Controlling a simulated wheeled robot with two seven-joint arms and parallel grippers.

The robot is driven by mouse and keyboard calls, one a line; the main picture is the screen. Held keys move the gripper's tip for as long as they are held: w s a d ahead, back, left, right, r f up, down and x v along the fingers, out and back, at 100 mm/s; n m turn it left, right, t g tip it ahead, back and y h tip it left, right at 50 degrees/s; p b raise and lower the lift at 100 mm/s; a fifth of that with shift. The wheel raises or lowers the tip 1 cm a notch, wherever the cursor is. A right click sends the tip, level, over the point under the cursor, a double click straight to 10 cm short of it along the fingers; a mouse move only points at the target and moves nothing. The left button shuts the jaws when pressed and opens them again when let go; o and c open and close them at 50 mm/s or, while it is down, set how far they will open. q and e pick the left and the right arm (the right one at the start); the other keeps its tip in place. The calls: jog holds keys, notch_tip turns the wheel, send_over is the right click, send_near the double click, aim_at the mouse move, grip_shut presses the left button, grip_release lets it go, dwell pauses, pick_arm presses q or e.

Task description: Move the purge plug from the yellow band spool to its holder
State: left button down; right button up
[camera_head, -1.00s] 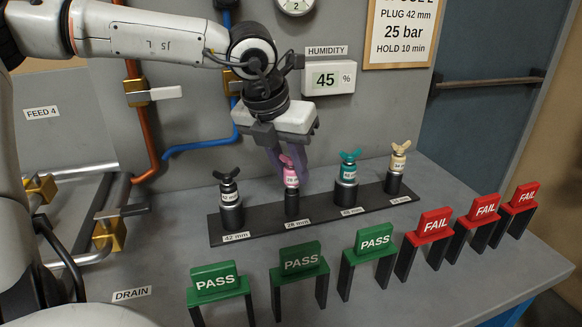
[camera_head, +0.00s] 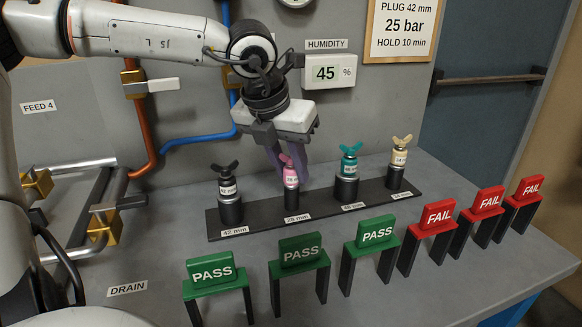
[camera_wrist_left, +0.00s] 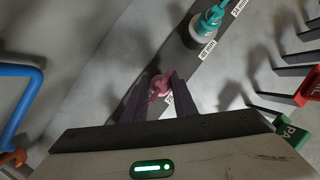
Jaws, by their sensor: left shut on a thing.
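The pink plug (camera_head: 291,176) stands upright at the small black holder (camera_head: 291,199) labelled 28 mm on the rack. My left gripper (camera_head: 290,165) comes from above and is shut on this plug. In the left wrist view the pink plug (camera_wrist_left: 160,88) sits between the two purple fingers of my gripper (camera_wrist_left: 159,90). Whether the plug is fully seated is hard to tell. No yellow band spool is clearly visible. My right gripper is out of view.
The black rack (camera_head: 262,226) also carries a black plug (camera_head: 226,184), a teal plug (camera_head: 348,163) and a cream plug (camera_head: 399,156). Green PASS signs (camera_head: 300,250) and red FAIL signs (camera_head: 437,215) stand in front. Pipes with brass valves (camera_head: 104,226) are at left.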

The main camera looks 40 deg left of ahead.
pick_arm(q)
jog(key=c, duration=1.4)
grip_release()
jog(key=shift+o, duration=0.2)
jog(key=shift+r, duration=0.35)
jog(key=v, duration=0.9)
jog(key=shift+s+r, duration=0.2)
jog(key=shift+r, duration=0.1)
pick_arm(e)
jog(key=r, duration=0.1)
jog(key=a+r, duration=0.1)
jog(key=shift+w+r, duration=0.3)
pick_arm(q)
jog(key=shift+p, duration=0.3)
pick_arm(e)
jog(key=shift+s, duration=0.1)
